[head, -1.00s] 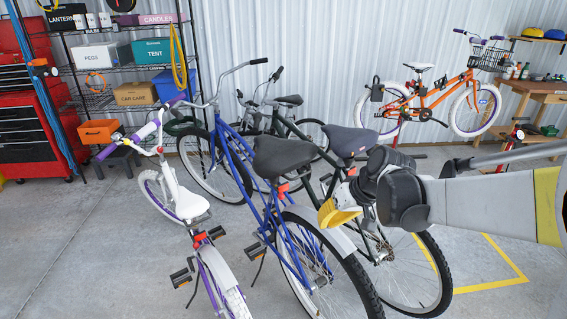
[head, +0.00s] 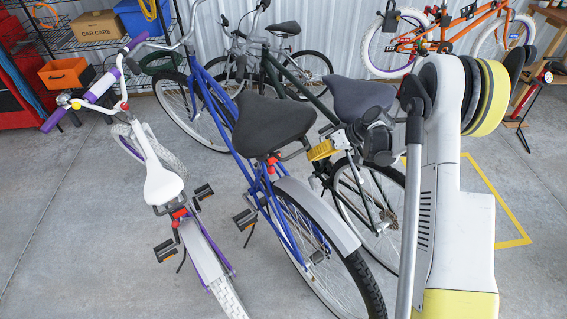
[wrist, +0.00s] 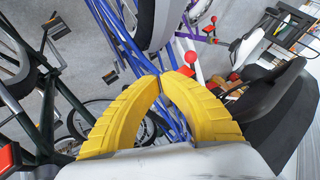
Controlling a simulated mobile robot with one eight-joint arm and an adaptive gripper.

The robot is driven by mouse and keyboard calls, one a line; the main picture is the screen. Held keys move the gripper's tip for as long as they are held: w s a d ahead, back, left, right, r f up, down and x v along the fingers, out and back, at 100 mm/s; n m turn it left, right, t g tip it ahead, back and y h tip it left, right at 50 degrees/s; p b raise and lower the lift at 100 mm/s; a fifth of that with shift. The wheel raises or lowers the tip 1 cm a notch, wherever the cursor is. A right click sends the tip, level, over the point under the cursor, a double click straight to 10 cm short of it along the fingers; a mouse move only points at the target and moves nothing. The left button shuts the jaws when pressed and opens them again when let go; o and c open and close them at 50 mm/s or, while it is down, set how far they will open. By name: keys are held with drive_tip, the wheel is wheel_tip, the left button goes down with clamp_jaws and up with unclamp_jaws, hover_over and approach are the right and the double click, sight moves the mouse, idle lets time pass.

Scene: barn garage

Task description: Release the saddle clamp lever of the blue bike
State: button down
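The blue bike (head: 206,91) stands in the middle with its dark grey saddle (head: 272,122) facing away from me. Its red saddle clamp lever (head: 271,163) shows just under the saddle. In the wrist view, a red knob (wrist: 192,57), apparently this lever, lies just beyond and right of my fingertips, beside the blue tubes. My gripper (head: 313,153) has yellow fingers and is right of the saddle, at about clamp height. In the wrist view its fingertips (wrist: 160,78) meet, with nothing seen between them. They look apart from the lever.
A white and purple bike (head: 160,185) stands close on the left. A dark green bike (head: 298,76) with a grey saddle (head: 358,97) stands close on the right, near my arm. An orange bike (head: 468,18) and shelves (head: 75,40) are behind. Floor at front left is clear.

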sight(266, 162)
drive_tip(key=shift+s, duration=0.1)
drive_tip(key=b+x, duration=0.1)
drive_tip(key=x, duration=0.2)
drive_tip(key=a+r+b+x, duration=0.1)
drive_tip(key=b+x, duration=0.1)
drive_tip(key=x, duration=0.2)
drive_tip(key=s+b+x, duration=0.1)
drive_tip(key=b+x, duration=0.1)
drive_tip(key=x, duration=0.2)
drive_tip(key=shift+a, duration=0.55)
drive_tip(key=shift+s+a+r+b, duration=0.2)
drive_tip(key=shift+a+b, duration=0.2)
drive_tip(key=shift+a, duration=0.15)
